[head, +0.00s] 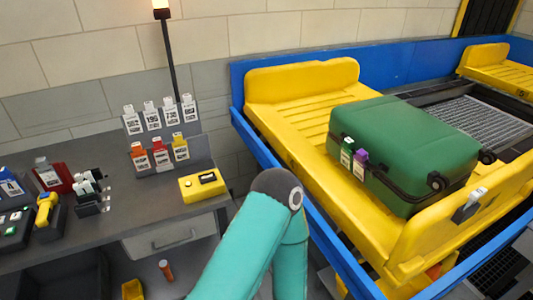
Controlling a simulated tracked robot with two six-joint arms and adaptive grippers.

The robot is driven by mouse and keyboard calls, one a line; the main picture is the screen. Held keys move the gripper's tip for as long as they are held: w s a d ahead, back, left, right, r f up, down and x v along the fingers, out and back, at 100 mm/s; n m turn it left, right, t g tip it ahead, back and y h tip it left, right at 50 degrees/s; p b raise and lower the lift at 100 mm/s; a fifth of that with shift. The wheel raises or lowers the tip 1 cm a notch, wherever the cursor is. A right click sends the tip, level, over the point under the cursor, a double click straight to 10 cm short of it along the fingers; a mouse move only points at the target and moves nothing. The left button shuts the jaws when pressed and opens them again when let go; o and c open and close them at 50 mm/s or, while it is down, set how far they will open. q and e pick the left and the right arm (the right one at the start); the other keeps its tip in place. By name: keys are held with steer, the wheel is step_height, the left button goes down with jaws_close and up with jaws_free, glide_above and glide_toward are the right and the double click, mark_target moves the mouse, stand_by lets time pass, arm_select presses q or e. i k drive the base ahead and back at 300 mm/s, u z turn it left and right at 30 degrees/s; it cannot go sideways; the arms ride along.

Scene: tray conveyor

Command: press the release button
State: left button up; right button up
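I cannot tell for sure which control is the release button. A dark box (14,229) at the left edge of the desk carries small pale-framed keys, one with a green centre (11,231). A yellow box (203,186) with dark inset panels lies at the desk's right end; its details are too small to read. A teal arm of mine rises from the bottom centre and bends near the yellow box. Neither gripper shows in the head view.
A green suitcase (405,150) with tags lies in a yellow tray (300,80) on the blue-railed conveyor (265,150). A lamp (161,8) glows orange.

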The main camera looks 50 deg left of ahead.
mark_target(209, 178)
steer(key=z, duration=0.9)
steer(key=i, duration=0.15)
steer(key=u, duration=2.8)
steer(key=k, duration=0.8)
steer(key=u, duration=0.2)
steer(key=i, duration=0.8)
steer(key=z, duration=0.1)
